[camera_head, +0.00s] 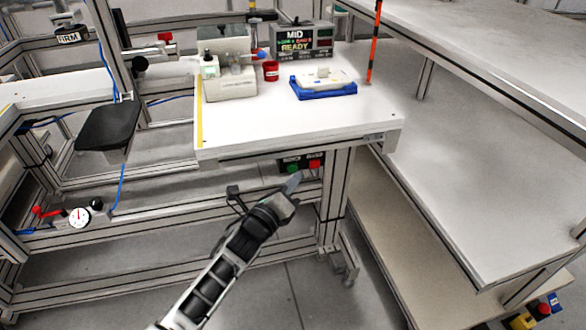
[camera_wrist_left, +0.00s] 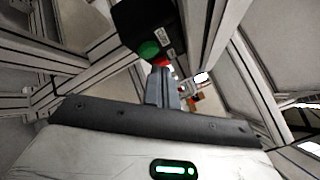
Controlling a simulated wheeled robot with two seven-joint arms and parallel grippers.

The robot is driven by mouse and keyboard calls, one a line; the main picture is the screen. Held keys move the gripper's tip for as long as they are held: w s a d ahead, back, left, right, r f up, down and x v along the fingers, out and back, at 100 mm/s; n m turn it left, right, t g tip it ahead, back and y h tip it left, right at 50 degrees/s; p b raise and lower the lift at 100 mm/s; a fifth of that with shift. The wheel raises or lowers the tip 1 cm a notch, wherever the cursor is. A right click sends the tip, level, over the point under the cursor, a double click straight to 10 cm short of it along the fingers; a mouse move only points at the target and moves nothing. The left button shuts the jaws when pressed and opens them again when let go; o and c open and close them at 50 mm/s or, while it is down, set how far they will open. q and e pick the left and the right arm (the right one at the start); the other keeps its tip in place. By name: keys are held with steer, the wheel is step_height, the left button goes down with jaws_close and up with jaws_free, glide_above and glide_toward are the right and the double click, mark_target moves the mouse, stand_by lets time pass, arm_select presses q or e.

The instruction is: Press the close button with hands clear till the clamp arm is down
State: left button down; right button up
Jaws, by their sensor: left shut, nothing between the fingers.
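A black button box (camera_head: 301,162) hangs under the front edge of the white table. It has a green button (camera_head: 293,169) on the left and a red button (camera_head: 315,163) on the right; their small labels are not clear. My left gripper (camera_head: 293,183) is shut and empty, its tip just below the green button. In the left wrist view, the shut fingers (camera_wrist_left: 163,90) point toward the box, with the green button (camera_wrist_left: 149,48) and the partly covered red button (camera_wrist_left: 160,62) beyond. Contact cannot be told. I cannot clearly pick out the clamp arm. My right gripper is out of view.
On the white table (camera_head: 290,125) stand a grey fixture (camera_head: 232,86), a red cup (camera_head: 271,71), a blue tray (camera_head: 323,93) with a pale part, and a display (camera_head: 302,42) reading MID and READY. Aluminium frame legs and a gauge (camera_head: 78,216) lie around.

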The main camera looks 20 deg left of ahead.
arm_select(q)
steer(key=shift+w, duration=0.1)
steer(key=shift+w+a, duration=0.25)
steer(key=shift+w, duration=0.05)
